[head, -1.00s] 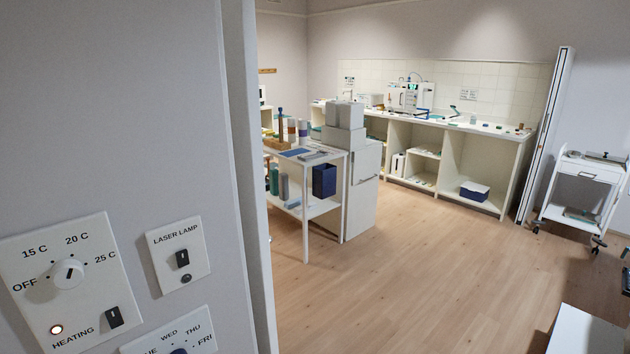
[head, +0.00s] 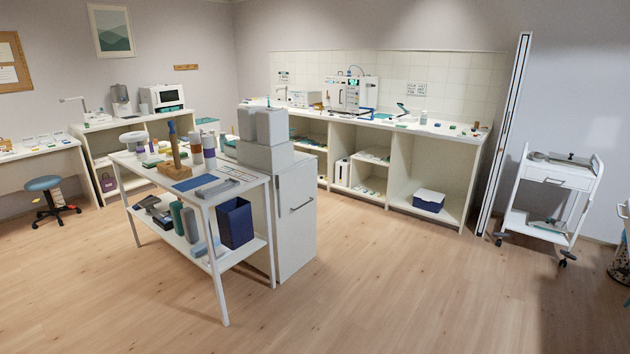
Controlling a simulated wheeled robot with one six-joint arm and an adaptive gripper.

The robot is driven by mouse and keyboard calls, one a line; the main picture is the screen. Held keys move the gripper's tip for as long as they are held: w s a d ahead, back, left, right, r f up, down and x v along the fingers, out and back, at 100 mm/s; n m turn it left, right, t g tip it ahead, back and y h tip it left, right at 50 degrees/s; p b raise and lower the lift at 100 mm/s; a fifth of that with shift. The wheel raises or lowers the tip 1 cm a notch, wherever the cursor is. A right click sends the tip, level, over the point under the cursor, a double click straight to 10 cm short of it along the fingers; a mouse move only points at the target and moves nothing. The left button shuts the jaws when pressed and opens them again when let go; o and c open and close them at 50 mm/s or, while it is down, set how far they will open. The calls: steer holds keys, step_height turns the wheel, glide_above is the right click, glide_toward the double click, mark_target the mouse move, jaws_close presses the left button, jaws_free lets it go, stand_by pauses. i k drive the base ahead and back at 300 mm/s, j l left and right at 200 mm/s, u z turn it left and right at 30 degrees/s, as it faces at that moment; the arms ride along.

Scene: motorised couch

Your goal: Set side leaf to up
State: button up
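No motorised couch and no side leaf can be made out in the head view. My gripper does not show either. The view holds a room with a white table, counters and a trolley, all some distance from me.
A white two-level table (head: 222,184) loaded with bottles and boxes stands ahead, beside a white cabinet (head: 297,215). A long counter (head: 400,128) lines the back wall. A wheeled trolley (head: 552,178) stands at right, a blue stool (head: 42,184) at left. The wooden floor (head: 400,285) in front is clear.

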mark_target(297, 187)
steer(key=i, duration=2.25)
steer(key=i+l+u, duration=0.1)
steer(key=i+u, duration=0.15)
steer(key=i, duration=0.3)
steer(key=i+l+u, duration=0.3)
steer(key=i, duration=0.3)
steer(key=i+l+u, duration=0.25)
steer(key=i, duration=0.3)
steer(key=i+l+u, duration=0.25)
steer(key=i+l, duration=0.15)
steer(key=i, duration=0.1)
